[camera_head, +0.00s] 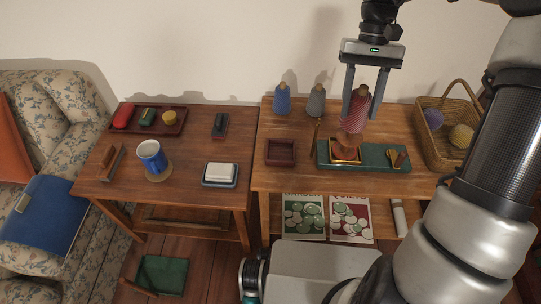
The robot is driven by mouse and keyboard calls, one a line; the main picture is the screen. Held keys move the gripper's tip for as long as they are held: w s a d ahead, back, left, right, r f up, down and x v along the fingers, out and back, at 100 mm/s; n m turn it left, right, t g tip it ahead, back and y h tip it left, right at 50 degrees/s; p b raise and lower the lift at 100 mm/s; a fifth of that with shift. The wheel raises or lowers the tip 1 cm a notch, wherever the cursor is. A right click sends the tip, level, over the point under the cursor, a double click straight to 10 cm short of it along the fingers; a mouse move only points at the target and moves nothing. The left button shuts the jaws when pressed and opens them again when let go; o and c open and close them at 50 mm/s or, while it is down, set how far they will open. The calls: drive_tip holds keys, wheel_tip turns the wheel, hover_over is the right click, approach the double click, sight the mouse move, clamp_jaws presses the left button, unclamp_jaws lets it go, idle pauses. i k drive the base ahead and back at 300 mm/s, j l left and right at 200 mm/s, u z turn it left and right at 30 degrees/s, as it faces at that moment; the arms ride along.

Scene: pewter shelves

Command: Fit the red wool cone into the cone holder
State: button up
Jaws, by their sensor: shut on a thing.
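A brown tapering part (350,142) shows directly below the red yarn. It stands over a yellow-edged square (333,159) on a long green base (381,166), which looks like the cone holder. I cannot tell whether the cone is seated or still above the base. A small brown upright piece (400,159) and a yellow piece (392,155) are at the base's right end.
A blue cone (282,100) and a grey cone (316,101) stand behind, left of my gripper. A small dark red tray (281,152) is left of the base. A wicker basket (433,151) with yarn balls stands right. A second table (190,170) with a mug (151,156) is left.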

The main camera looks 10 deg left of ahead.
sight(292, 153)
drive_tip(key=j+z, duration=0.1)
drive_tip(key=j, duration=0.35)
drive_tip(key=k+j+z, duration=0.1)
drive_tip(key=j, duration=0.3)
drive_tip(key=k+j, duration=0.1)
drive_tip(key=j, duration=0.3)
drive_tip(key=z, duration=0.05)
